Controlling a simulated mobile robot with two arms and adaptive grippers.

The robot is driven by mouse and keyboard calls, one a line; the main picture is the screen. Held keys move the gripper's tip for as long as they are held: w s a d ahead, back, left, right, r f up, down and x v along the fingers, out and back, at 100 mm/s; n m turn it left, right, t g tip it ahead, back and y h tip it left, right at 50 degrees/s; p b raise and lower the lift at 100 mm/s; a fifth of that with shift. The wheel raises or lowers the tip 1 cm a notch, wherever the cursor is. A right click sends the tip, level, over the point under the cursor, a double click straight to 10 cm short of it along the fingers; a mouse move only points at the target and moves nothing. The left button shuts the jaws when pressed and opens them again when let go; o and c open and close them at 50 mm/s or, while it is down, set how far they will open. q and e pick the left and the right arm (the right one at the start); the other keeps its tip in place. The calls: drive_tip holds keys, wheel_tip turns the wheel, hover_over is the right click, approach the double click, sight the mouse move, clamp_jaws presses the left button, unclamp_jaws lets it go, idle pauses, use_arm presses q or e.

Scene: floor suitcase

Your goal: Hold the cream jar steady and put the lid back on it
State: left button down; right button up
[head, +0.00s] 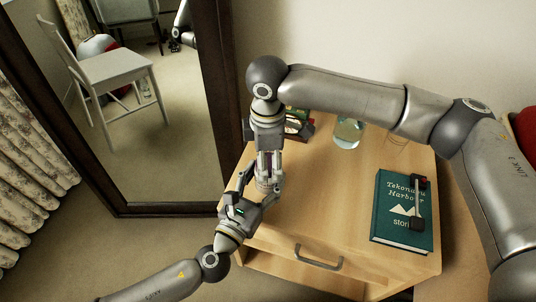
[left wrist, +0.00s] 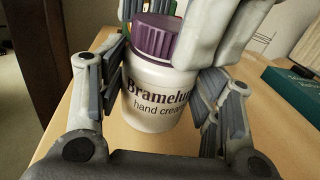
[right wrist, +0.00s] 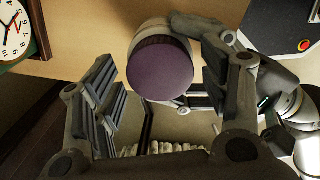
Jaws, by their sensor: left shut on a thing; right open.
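My left gripper (head: 262,186) is shut around the jar's body, a finger on each side. My right gripper (head: 269,164) points down from above, open. In the right wrist view the lid (right wrist: 160,70) lies between its spread fingers, with gaps visible on both sides. In the head view the grippers mostly hide the jar and lid.
The nightstand top (head: 325,185) has free room right of the jar. A green book (head: 392,236) with a black-and-red item (head: 418,205) on it lies at the right. A glass vessel (head: 347,133) stands behind. A clock (right wrist: 14,30) shows in the right wrist view. A framed mirror (head: 190,150) stands left.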

drive_tip(key=shift+c, duration=0.2)
drive_tip(key=c, duration=1)
drive_tip(key=o, duration=1.2)
drive_tip(key=shift+r, duration=0.15)
wheel_tip(320, 180, up, 12)
drive_tip(key=shift+f, duration=0.1)
use_arm(q)
drive_tip(key=shift+c, duration=1.7)
unclamp_jaws()
